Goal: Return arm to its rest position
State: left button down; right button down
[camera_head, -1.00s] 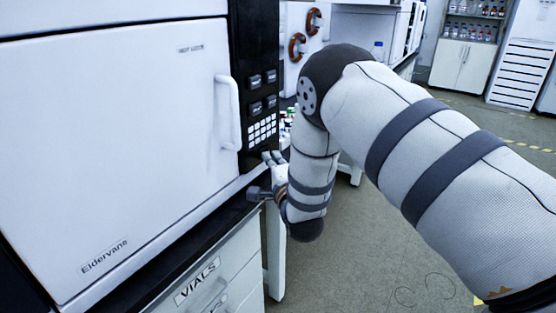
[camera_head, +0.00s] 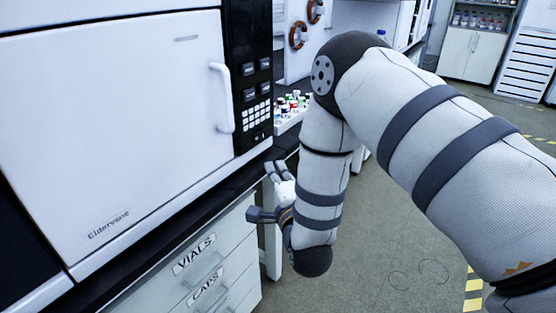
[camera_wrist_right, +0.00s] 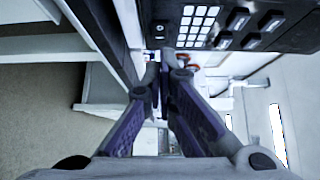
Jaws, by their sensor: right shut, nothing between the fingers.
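My right arm (camera_head: 425,130) comes in from the right in the head view and bends down at a dark elbow joint. My right gripper (camera_head: 262,190) is in front of the bench edge, below the keypad of the white Eldervane instrument. In the right wrist view the fingers of my right gripper (camera_wrist_right: 162,68) are closed together with nothing between them. The fingers appear apart from the bench and the instrument. My left gripper is not in view.
The Eldervane instrument (camera_head: 110,120) with its door handle (camera_head: 222,98) stands on the dark bench (camera_head: 150,255) at left. Drawers labelled VIALS (camera_head: 194,254) and CAPS lie below. A tray of vials (camera_head: 290,106) sits behind. Open floor (camera_head: 390,255) lies right of the bench.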

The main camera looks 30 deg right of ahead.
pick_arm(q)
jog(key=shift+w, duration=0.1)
pick_arm(e)
jog(key=shift+a+f, duration=0.1)
jog(key=shift+a, duration=0.05)
jog(key=shift+s, duration=0.1)
jog(key=s+a+f+n+g+y+p, duration=0.1)
jog(key=s+a+f+n+g+y, duration=0.15)
jog(key=s+f+n+g, duration=0.6)
jog(key=s+a+f+n+g+y+p, duration=0.1)
jog(key=s+a+f+n+g+y, duration=0.2)
jog(key=s+f, duration=0.95)
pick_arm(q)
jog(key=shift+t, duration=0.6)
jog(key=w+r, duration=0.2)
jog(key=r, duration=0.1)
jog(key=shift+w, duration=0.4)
pick_arm(e)
jog(key=s+a+f+n+g, duration=0.1)
jog(key=s+n+g, duration=0.7)
jog(key=s, duration=1.6)
jog(key=shift+s+n, duration=0.25)
jog(key=shift+n, duration=0.6)
jog(key=shift+a, duration=0.1)
